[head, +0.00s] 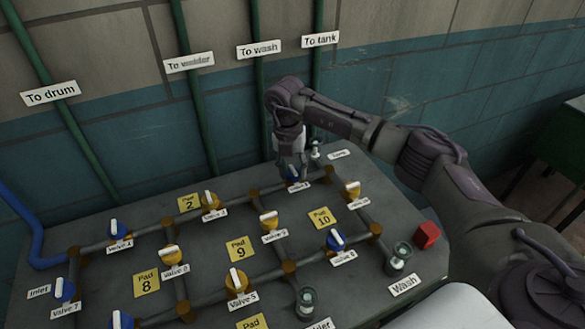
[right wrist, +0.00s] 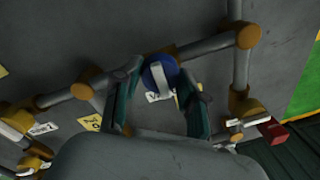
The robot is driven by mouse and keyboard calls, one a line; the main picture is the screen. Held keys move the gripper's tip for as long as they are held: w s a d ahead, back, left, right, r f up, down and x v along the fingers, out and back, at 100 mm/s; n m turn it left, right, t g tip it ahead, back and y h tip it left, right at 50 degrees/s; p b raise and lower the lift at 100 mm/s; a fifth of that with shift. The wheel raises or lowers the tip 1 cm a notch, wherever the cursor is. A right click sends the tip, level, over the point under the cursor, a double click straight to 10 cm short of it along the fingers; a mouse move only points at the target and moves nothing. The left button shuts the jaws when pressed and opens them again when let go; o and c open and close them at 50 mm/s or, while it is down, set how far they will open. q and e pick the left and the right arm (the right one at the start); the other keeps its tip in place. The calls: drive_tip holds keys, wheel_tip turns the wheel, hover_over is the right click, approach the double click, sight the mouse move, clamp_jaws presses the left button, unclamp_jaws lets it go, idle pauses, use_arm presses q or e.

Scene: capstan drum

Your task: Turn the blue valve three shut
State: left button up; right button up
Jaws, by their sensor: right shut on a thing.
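A blue valve (head: 293,175) sits on the far pipe of the bench, its small label partly hidden and hard to read. My right gripper (head: 291,168) comes down on it from above and is shut on it. In the right wrist view the blue valve (right wrist: 150,77) has a white handle bar (right wrist: 161,78) that lies roughly across the pipe. The fingers of my right gripper (right wrist: 159,84) are on either side of the knob. My left gripper is not in view.
Other blue valves stand at valve 4 (head: 118,230) and valve 8 (head: 335,241). A yellow valve (head: 268,222) is nearer, and another yellow valve (head: 352,190) is to the right. A glass fitting (head: 398,258) and a red block (head: 427,235) are at the right. The wall is behind.

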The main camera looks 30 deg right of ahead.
sight(289, 171)
drive_tip(key=shift+r, duration=0.15)
drive_tip(key=o, duration=1.1)
drive_tip(key=shift+o, duration=0.2)
wheel_tip(289, 171, up, 12)
drive_tip(key=shift+w+a, duration=0.3)
drive_tip(key=shift+a, duration=0.05)
